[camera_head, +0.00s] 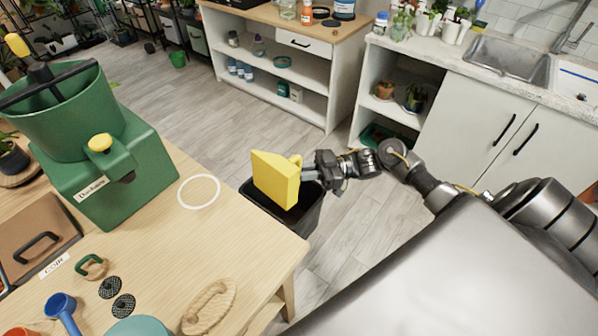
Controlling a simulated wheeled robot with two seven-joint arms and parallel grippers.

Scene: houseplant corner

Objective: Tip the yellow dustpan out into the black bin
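The yellow dustpan (274,180) is over the mouth of the black bin (308,214), which stands on the floor beside the wooden table. The dustpan looks steeply tilted, with a broad flat face towards me. My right gripper (306,173) comes in from the right and is shut on the dustpan at its handle end. The dustpan hides part of the bin's opening. I cannot see any contents in the dustpan, and the inside of the bin is dark. My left gripper is not in view.
The wooden table (262,238) is at left, its edge close to the bin. White shelves and a sink counter stand behind; grey floor lies between.

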